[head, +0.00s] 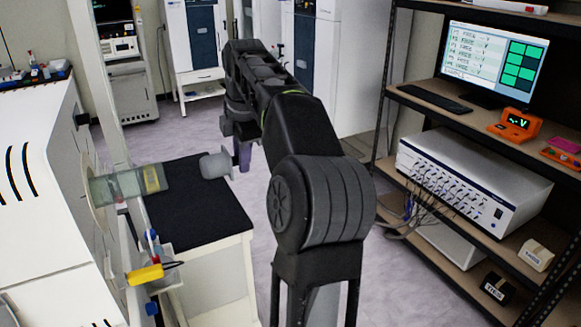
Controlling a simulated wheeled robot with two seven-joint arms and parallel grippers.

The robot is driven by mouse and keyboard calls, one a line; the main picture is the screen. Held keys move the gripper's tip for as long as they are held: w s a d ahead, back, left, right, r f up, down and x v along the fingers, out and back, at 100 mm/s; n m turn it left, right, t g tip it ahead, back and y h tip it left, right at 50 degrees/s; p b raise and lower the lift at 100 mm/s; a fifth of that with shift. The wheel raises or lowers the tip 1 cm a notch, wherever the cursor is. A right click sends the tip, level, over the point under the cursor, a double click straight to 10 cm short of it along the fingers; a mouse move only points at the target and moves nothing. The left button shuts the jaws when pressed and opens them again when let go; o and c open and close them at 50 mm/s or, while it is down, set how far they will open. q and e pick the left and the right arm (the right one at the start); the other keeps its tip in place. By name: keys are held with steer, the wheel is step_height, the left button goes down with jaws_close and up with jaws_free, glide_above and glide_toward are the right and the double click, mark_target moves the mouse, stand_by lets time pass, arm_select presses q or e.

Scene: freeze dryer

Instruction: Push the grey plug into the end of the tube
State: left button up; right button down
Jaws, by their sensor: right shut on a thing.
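The tube (125,186) is a clear, greenish cylinder with a yellow label. It sticks out to the right, roughly level, from a round port on the white machine at the left. The grey plug (214,166) is a short, rounded piece to the right of the tube's open end, apart from it, with a clear gap between them. My right gripper (238,157) is shut on the plug's right side; the arm above hides much of the gripper. The plug looks about in line with the tube. My left gripper is not in view.
A bench with a black top (205,215) lies below the tube and plug. A yellow-handled valve (146,274) and blue knobs sit below the tube on the machine's side. Shelves (440,105) with a monitor and a cabled instrument (470,185) stand at the right.

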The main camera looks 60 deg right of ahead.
mark_target(205, 157)
steer(key=shift+w+a, duration=0.15)
steer(key=shift+w+a, duration=1.25)
steer(key=shift+w, duration=0.05)
steer(key=shift+w+a, duration=0.1)
steer(key=shift+w+a+r, duration=0.1)
steer(key=shift+w+a, duration=1.2)
steer(key=shift+a, duration=0.05)
stand_by(0.4)
steer(key=shift+w+a, duration=1.25)
steer(key=shift+a, duration=0.2)
steer(key=shift+w+a+r, duration=0.1)
steer(key=shift+w+a, duration=0.45)
steer(key=shift+a, duration=0.2)
